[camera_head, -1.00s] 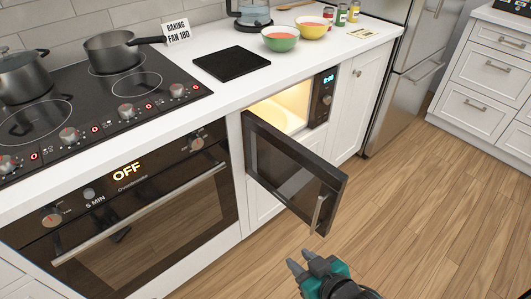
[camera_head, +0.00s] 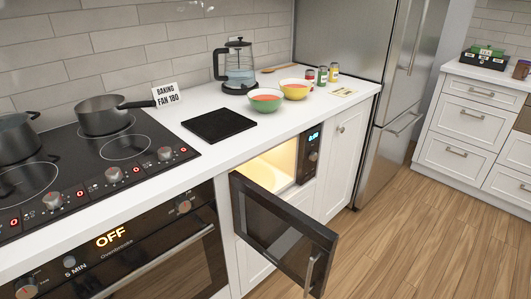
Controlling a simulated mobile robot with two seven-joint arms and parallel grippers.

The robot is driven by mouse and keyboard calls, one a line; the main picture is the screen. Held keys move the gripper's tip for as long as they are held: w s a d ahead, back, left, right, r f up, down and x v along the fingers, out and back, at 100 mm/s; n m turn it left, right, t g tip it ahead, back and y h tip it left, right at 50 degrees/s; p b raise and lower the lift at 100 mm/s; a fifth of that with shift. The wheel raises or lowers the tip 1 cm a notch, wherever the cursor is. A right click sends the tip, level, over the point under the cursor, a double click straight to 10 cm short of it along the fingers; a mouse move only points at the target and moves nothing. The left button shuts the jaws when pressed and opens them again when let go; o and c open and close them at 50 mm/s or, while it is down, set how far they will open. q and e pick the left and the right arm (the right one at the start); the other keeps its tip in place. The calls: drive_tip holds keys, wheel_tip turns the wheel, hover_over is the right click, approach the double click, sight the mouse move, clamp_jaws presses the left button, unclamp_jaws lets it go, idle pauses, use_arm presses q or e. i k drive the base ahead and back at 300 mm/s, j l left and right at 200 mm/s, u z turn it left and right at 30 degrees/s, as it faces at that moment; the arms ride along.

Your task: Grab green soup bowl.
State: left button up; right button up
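The green soup bowl (camera_head: 266,103) holds red-orange soup and stands upright on the white counter. It is in front of the kettle and just left of a yellow bowl (camera_head: 295,91), also with red soup. Neither of my grippers shows in the head view now, so nothing is seen touching the bowl.
The microwave door (camera_head: 282,232) hangs open below the counter, sticking out into the room. A glass kettle (camera_head: 238,68) stands behind the bowl, several cans (camera_head: 322,76) to its right, a black square board (camera_head: 218,124) to its left. The stove (camera_head: 85,165) is further left.

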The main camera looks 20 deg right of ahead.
sight(266, 102)
drive_tip(key=l+z, duration=0.15)
drive_tip(key=z, duration=2.1)
drive_tip(key=i+z, duration=0.2)
drive_tip(key=i, duration=1.1)
drive_tip(key=i+u, duration=0.2)
drive_tip(key=i, duration=0.4)
drive_tip(key=i+l+u, duration=0.2)
drive_tip(key=i, duration=0.4)
drive_tip(key=u, duration=1.55)
